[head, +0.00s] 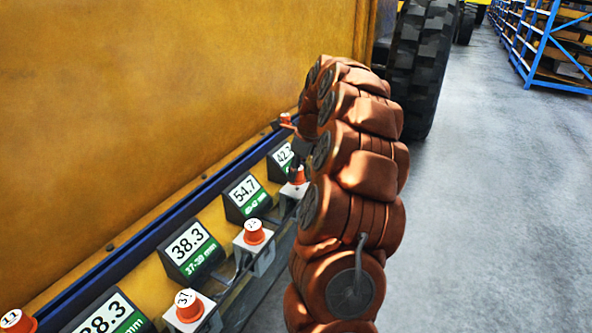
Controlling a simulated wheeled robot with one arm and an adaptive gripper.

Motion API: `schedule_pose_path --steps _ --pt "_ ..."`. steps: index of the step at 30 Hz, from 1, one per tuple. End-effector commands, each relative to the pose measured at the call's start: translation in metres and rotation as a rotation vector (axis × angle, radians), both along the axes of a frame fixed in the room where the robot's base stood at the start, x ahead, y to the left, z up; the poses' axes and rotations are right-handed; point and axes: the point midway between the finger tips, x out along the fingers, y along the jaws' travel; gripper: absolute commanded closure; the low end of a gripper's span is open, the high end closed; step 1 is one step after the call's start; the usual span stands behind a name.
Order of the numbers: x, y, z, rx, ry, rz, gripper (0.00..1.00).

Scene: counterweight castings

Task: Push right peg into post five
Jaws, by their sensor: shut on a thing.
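A row of white blocks runs along the yellow casting, several with orange-capped pegs. The peg (297,175) farther up the row sits at a white block (290,190), partly covered by my arm. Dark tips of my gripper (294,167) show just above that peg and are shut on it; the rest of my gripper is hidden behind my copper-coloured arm. I cannot tell how deep the peg sits. Another orange piece (286,118) shows at the far end of the row. No post carries a readable "five".
Nearer pegs are marked 13 (254,232), 37 (188,306) and 11 (16,321). The yellow casting wall (150,110) rises at left. A black tyre (422,60) and blue shelving (545,45) stand behind; grey floor at right is clear.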

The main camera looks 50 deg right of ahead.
Motion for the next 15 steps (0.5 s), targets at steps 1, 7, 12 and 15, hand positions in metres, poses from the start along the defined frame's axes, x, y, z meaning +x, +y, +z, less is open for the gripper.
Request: schedule_pose_path --steps 1,7,12,15 --pt "0.0000 0.0000 -0.0014 0.000 0.000 0.000 0.95" --pt "-0.0001 0.0000 -0.0055 0.000 0.000 0.000 0.95" --pt "0.0000 0.0000 -0.0088 0.000 0.000 0.000 0.95" --pt "0.0001 -0.0001 -0.0108 0.000 0.000 0.000 0.95"
